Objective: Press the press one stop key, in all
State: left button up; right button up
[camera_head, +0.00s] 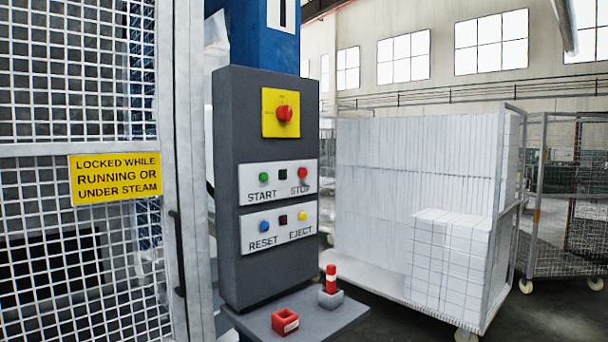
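A grey control box (227,130) stands upright in the middle of the head view. Its upper white plate carries the red stop key (303,173) on the right, a dark square (283,174) in the middle and the green start key (263,177) on the left. Below it, a second white plate holds the blue reset key (264,226), a dark square and the yellow eject key (302,216). Nothing covers the keys. Neither of my grippers shows in this view.
A red rotary switch (284,113) sits on a yellow plate above the keys. A shelf (330,314) below holds a red block (285,322) and a red-and-white peg in a grey holder (330,298). A mesh gate (80,250) stands left, a loaded cart (513,215) right.

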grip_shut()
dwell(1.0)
